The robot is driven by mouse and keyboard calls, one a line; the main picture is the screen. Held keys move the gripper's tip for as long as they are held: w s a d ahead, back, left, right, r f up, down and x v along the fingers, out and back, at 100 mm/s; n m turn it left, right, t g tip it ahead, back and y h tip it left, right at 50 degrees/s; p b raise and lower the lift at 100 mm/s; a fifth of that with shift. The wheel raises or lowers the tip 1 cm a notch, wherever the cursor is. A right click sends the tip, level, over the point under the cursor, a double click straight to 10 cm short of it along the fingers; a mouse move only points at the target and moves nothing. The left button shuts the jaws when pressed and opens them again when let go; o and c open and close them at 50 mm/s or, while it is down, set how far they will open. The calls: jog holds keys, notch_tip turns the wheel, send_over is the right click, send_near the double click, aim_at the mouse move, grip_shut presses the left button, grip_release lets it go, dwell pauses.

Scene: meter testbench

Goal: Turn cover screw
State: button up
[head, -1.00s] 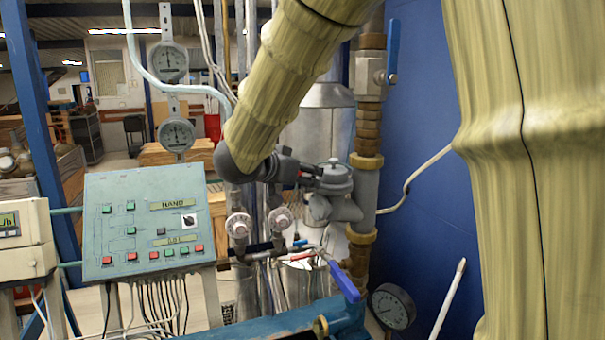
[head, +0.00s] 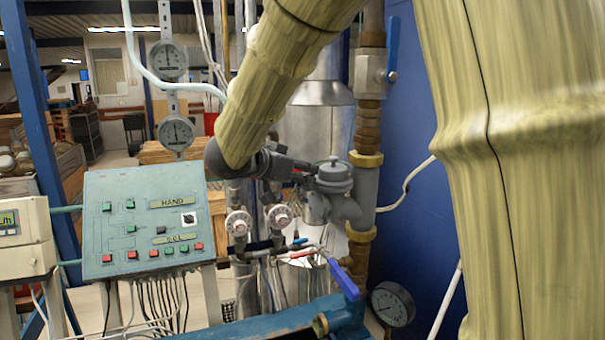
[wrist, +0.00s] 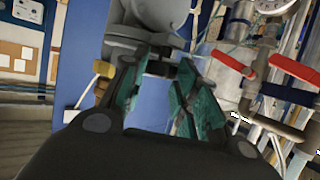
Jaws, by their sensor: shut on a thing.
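The grey meter (head: 338,176) with its round cover stands in the pipework right of the middle in the head view. Its grey body (wrist: 150,14) fills the top of the wrist view. My gripper (head: 312,172) reaches it from the left, at the height of the cover. In the wrist view, my gripper's teal fingers (wrist: 166,72) close on a small dark part, the cover screw (wrist: 160,68), at the side of the meter. The fingers hide most of the screw, so I cannot tell how far it is turned.
Below are a blue-handled valve (head: 343,279) and a pressure gauge (head: 392,304). A control box (head: 145,222) stands at the left. Red valve handles (wrist: 292,70) are close on the right in the wrist view. A blue panel (head: 420,120) stands behind.

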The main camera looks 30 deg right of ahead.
jog(key=m+g, duration=0.1)
jog(key=g, duration=0.1)
jog(key=w+m+g, duration=0.1)
jog(key=m, duration=0.1)
jog(key=shift+g+h, duration=0.3)
jog(key=shift+g, duration=0.1)
jog(key=m+g, duration=0.4)
jog(key=shift+w+y, duration=0.25)
jog(key=shift+y, duration=0.15)
jog(key=shift+w+d+r+m+g+y, duration=0.1)
jog(key=shift+w+d+m+g+y, duration=0.1)
jog(key=shift+m+g+y, duration=0.95)
jog(key=shift+w+d+m+g+y, duration=0.15)
jog(key=shift+m+g+y, duration=0.55)
jog(key=shift+m+g, duration=0.7)
jog(key=shift+w+d+r+m+g+y, duration=0.1)
jog(key=shift+w+m+g+y, duration=0.15)
jog(key=shift+m+g+y, duration=1)
jog(key=shift+d+m, duration=0.1)
jog(key=shift+m, duration=0.5)
jog(key=o, duration=1)
jog(key=shift+f, duration=0.1)
jog(key=shift+s+n+t+h, duration=0.1)
jog(key=shift+n+t+h, duration=0.4)
jog(key=shift+n+h, duration=0.4)
